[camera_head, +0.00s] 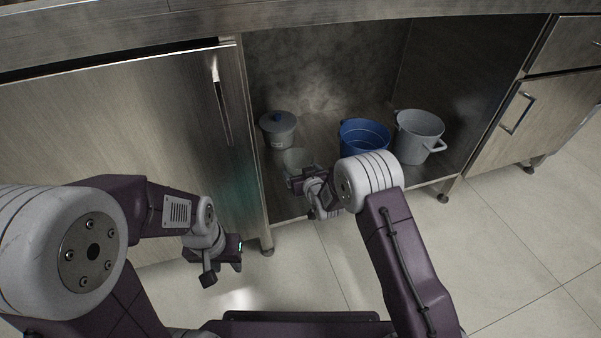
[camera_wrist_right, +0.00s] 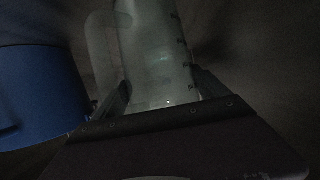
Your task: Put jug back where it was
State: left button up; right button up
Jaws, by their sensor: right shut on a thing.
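The jug (camera_wrist_right: 155,60) is translucent, with a side handle and dark graduation marks, and stands between the fingers of my right gripper (camera_wrist_right: 165,92) in the right wrist view. In the head view my right gripper (camera_head: 299,178) reaches into the open cabinet bay, shut on the jug (camera_head: 297,159) near its front left. The arm hides part of the jug, and I cannot tell whether its base touches the cabinet floor. My left gripper (camera_head: 223,270) hangs empty in front of the closed cabinet door, its fingers apart.
A grey lidded pot (camera_head: 279,131) stands behind the jug. A blue bucket (camera_head: 364,136) stands to its right, also close in the wrist view (camera_wrist_right: 38,95). A grey handled container (camera_head: 418,136) stands further right. The bay has side walls and a countertop (camera_head: 330,18) above.

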jog(key=o, duration=1.9)
jog(key=shift+f, duration=0.1)
jog(key=shift+s+d+r+p, duration=0.2)
jog(key=shift+s+r+p, duration=0.3)
jog(key=shift+s+p, duration=0.15)
jog(key=shift+s+d+r+p, duration=0.15)
jog(key=shift+s+r+p, duration=0.35)
jog(key=shift+s+p, duration=0.1)
jog(key=b+v, duration=0.2)
jog(key=v, duration=0.2)
jog(key=b+v, duration=0.3)
jog(key=v, duration=0.2)
jog(key=shift+s+f, duration=0.1)
jog(key=shift+f, duration=0.15)
jog(key=shift+d, duration=0.15)
